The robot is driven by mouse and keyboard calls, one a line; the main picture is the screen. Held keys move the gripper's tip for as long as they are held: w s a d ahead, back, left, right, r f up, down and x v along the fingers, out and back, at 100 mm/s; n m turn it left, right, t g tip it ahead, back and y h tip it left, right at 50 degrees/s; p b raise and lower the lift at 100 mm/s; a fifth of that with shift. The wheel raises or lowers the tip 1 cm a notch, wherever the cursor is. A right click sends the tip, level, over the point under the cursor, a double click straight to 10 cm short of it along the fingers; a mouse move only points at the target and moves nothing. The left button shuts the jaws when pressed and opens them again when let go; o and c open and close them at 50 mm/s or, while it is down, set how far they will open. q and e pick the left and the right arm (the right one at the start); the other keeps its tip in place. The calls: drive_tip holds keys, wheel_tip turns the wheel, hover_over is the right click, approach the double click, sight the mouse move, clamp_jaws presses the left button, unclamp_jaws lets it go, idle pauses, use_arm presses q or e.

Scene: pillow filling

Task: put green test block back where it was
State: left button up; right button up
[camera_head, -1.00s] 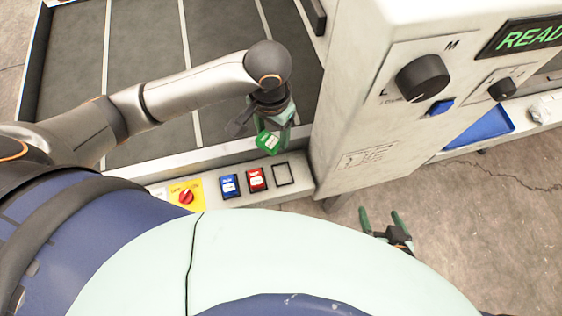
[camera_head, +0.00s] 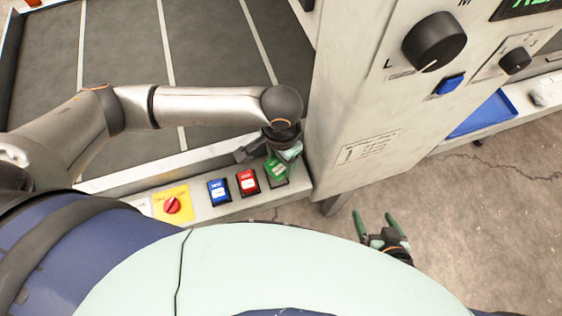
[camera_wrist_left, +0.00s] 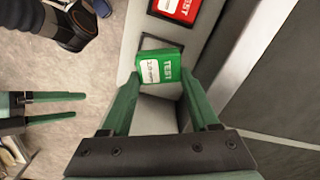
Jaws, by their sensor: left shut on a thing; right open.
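The green test block (camera_head: 275,171) is held by my left gripper (camera_head: 282,160) at the right end of the ledge, beside the red test block (camera_head: 248,182). In the left wrist view the green block (camera_wrist_left: 160,68) sits between the fingertips, slightly turned, over the dark-outlined square slot (camera_wrist_left: 151,42). The blue block (camera_head: 219,191) lies left of the red one. My right gripper (camera_head: 381,220) is open and empty over the floor, off the ledge.
A red rotary switch on a yellow plate (camera_head: 171,204) is at the ledge's left. The tall machine housing (camera_head: 365,110) with a black knob (camera_head: 433,41) and blue button (camera_head: 449,84) rises close to the right of my left gripper. A grey conveyor surface (camera_head: 120,110) lies behind the ledge.

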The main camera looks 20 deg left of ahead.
use_arm(q)
drive_tip(key=shift+f, duration=1)
drive_tip(key=o, duration=1)
drive_tip(key=shift+c, duration=0.2)
drive_tip(key=o, duration=0.4)
use_arm(e)
drive_tip(key=shift+w+a, duration=0.15)
drive_tip(key=shift+w, duration=0.05)
